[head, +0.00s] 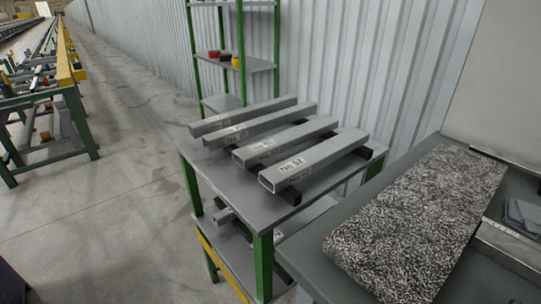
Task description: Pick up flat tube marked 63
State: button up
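Several grey rectangular metal tubes lie side by side, slanting across the top of a green-legged metal table (220,171): a rear tube (250,114), a second tube (268,122), a third tube (292,139) and a front tube (325,157). Each has a pale handwritten label near its left end. The writing is too small for me to tell which one reads 63. The tubes rest on dark crosswise supports (288,195), with gaps between them. The front tube's open hollow end faces left. My gripper is not in view.
A lower shelf (240,248) holds more tube pieces. A bench with a speckled mat (418,215) stands close on the right. A green shelf rack (235,66) and corrugated wall stand behind. The floor (110,215) to the left is open.

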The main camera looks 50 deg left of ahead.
aim_at(248, 157)
jog(key=u, duration=1.3)
jog(key=j+z, duration=0.1)
jog(key=j, duration=0.2)
jog(key=k, duration=0.05)
